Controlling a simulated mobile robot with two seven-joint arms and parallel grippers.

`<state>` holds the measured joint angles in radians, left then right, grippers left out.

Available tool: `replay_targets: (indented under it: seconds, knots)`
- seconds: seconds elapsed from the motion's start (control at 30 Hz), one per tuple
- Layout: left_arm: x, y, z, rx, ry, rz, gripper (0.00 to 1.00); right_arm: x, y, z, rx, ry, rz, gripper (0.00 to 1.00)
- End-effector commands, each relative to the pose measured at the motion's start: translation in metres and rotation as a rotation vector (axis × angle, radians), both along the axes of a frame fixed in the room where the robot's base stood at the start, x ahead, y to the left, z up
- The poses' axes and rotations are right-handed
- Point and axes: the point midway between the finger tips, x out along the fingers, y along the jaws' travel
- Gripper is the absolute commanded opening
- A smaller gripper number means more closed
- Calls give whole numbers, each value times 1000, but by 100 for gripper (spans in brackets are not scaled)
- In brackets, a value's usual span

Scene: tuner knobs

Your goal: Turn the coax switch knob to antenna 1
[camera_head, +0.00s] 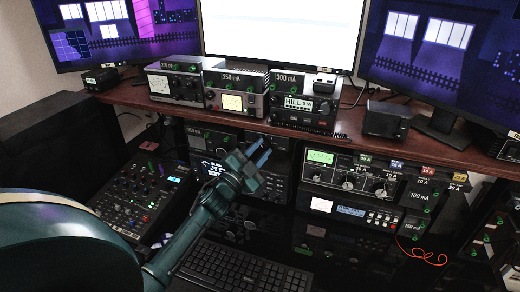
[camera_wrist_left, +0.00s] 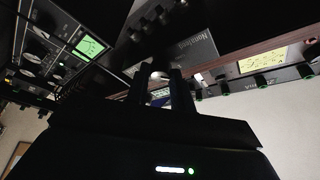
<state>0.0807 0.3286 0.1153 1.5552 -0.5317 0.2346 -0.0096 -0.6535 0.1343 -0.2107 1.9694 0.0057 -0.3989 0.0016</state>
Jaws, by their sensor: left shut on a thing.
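My left gripper (camera_head: 258,152) reaches in from the left in the head view, with its fingertips at the dark equipment under the wooden shelf. In the left wrist view the two fingers (camera_wrist_left: 161,88) stand on either side of a small silvery knob (camera_wrist_left: 160,96) and are shut on it. I take this to be the coax switch knob. The pointer, the antenna markings and most of the panel around it are hidden or too dark to read. In the head view the gripper covers the knob. My right gripper is in neither view.
The wooden shelf (camera_head: 230,118) with several meter boxes overhangs the gripper. A tuner with a green meter (camera_head: 320,157) stands to the right. A red cable (camera_head: 425,255) lies at the right.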

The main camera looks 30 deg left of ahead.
Motion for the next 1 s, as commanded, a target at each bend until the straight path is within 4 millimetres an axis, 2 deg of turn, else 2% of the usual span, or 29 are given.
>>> replay_targets:
  seconds: [0.5,0.53,0.8,1.0]
  knots:
    - [0,0,0,21,6,0,1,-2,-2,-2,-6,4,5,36]
    - [0,0,-1,21,6,0,25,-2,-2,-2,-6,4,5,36]
    - [0,0,0,20,6,0,45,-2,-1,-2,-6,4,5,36]
    - [0,0,0,20,6,1,45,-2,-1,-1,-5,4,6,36]
